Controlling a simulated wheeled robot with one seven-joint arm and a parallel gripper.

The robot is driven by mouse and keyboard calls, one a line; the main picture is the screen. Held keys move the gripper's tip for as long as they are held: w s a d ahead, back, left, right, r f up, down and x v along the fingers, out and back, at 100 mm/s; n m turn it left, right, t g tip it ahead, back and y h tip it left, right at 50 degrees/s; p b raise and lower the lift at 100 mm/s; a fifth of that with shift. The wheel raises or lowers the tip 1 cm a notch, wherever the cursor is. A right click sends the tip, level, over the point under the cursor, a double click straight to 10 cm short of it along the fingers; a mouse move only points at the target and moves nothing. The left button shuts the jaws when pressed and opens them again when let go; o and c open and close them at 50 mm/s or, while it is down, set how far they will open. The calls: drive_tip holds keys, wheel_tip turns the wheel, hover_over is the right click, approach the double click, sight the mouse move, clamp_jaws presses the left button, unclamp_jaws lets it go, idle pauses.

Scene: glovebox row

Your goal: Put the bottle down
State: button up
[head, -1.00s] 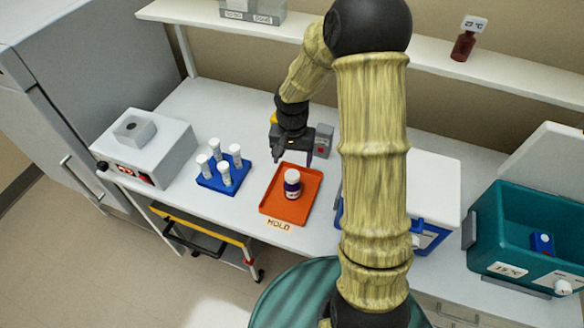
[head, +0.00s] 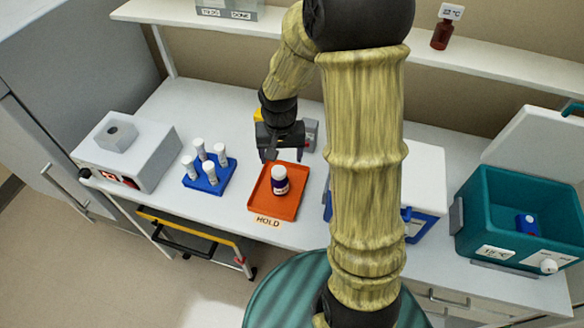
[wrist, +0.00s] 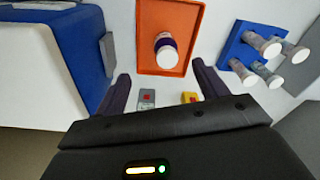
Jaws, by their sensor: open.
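The bottle (head: 280,179), white-capped with a dark blue and white label, stands upright on the orange tray (head: 289,210) marked HOLD. It also shows in the wrist view (wrist: 167,52), inside the orange tray (wrist: 150,12). My gripper (head: 283,155) is just behind the tray, above the bench, apart from the bottle. In the wrist view my gripper (wrist: 160,84) has its two fingers spread wide with nothing between them.
A blue rack (head: 211,183) with several white-capped tubes stands left of the tray, and a grey device (head: 128,155) further left. A blue-and-white box (head: 425,180) and an open teal cooler (head: 480,215) stand right. A shelf (head: 425,52) runs behind.

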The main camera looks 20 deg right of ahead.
drive_tip(key=s+r+n+t, duration=0.1)
drive_tip(key=s+r+n, duration=0.2)
drive_tip(key=s, duration=0.7)
wheel_tip(320, 180, up, 2)
drive_tip(key=shift+s+t, duration=0.35)
drive_tip(key=shift+t, duration=0.05)
